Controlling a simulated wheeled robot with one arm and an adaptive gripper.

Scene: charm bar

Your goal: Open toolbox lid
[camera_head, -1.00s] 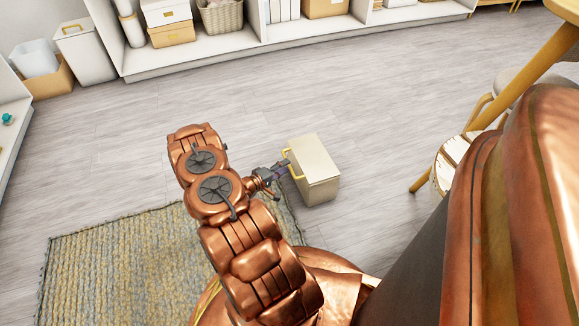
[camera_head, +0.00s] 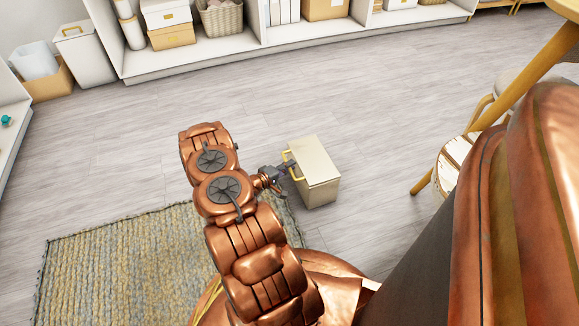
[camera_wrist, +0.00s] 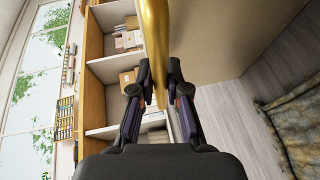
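The toolbox (camera_head: 322,168) is a beige box on the floor, right of my arm in the head view. Its lid looks closed. A yellow handle (camera_head: 291,164) is on its left side. My gripper (camera_head: 285,172) is at this handle, partly hidden by my arm. In the wrist view, the yellow handle (camera_wrist: 155,35) runs down between the two fingers of my gripper (camera_wrist: 159,85). The fingers are close together with the handle between them, and they look pressed against it. The beige toolbox surface (camera_wrist: 215,30) fills the upper right of the wrist view.
A woven rug (camera_head: 120,265) lies at the lower left. A white shelf (camera_head: 235,48) with boxes and a basket stands along the back. A round-seated wooden stool (camera_head: 452,165) is to the right. The floor between toolbox and shelf is clear.

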